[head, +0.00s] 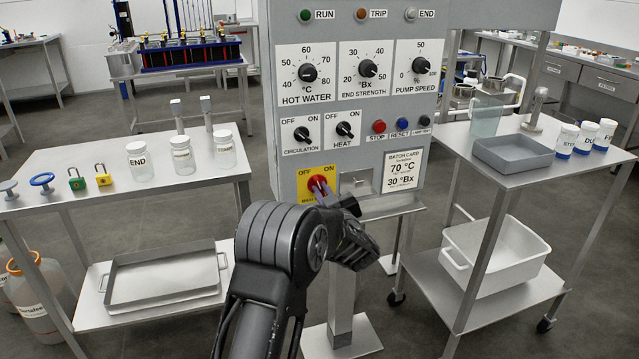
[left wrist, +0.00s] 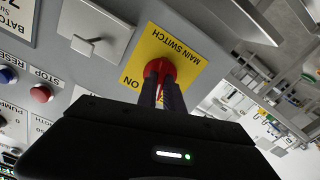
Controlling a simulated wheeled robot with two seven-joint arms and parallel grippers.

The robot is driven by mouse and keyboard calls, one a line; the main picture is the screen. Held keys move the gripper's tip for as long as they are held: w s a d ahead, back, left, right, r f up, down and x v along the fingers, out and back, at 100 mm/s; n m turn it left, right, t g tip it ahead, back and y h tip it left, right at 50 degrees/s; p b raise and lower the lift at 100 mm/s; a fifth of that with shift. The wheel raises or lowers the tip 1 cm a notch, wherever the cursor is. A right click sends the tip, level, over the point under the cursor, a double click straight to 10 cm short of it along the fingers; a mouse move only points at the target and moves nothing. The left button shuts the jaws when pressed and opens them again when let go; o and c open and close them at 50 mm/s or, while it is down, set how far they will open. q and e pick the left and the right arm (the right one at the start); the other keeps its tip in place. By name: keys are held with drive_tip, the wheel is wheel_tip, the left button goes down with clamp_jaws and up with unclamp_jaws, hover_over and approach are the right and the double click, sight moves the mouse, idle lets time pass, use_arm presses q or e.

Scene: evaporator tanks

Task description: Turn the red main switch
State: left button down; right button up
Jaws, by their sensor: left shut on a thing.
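The red main switch (head: 316,183) sits on a yellow plate (head: 304,196) marked OFF and ON, at the lower left of the grey control panel (head: 292,22). In the left wrist view the red switch (left wrist: 160,69) shows on its yellow plate (left wrist: 190,57) labelled MAIN SWITCH. My left gripper (head: 322,190) reaches the switch from below, and its dark fingers are shut on the red handle. In the left wrist view the fingers (left wrist: 161,90) cover most of the handle, so its exact angle is hard to tell. My right gripper is not in view.
Above the switch are the HEAT knob (head: 344,129), the CIRCULATION knob (head: 302,134) and a red STOP button (head: 379,126). A grey latch or handle (head: 356,184) is right of the switch. Side tables hold jars (head: 182,155) at left and a grey tray (head: 513,154) at right.

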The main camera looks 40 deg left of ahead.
use_arm(q)
drive_tip(key=shift+m, duration=0.3)
drive_tip(key=shift+f, duration=0.1)
drive_tip(key=shift+p, duration=0.35)
drive_tip(key=shift+r+m+p, duration=0.2)
drive_tip(key=shift+m+p, duration=0.4)
drive_tip(key=shift+m, duration=0.1)
drive_tip(key=shift+m+p, duration=0.3)
drive_tip(key=shift+f, duration=0.2)
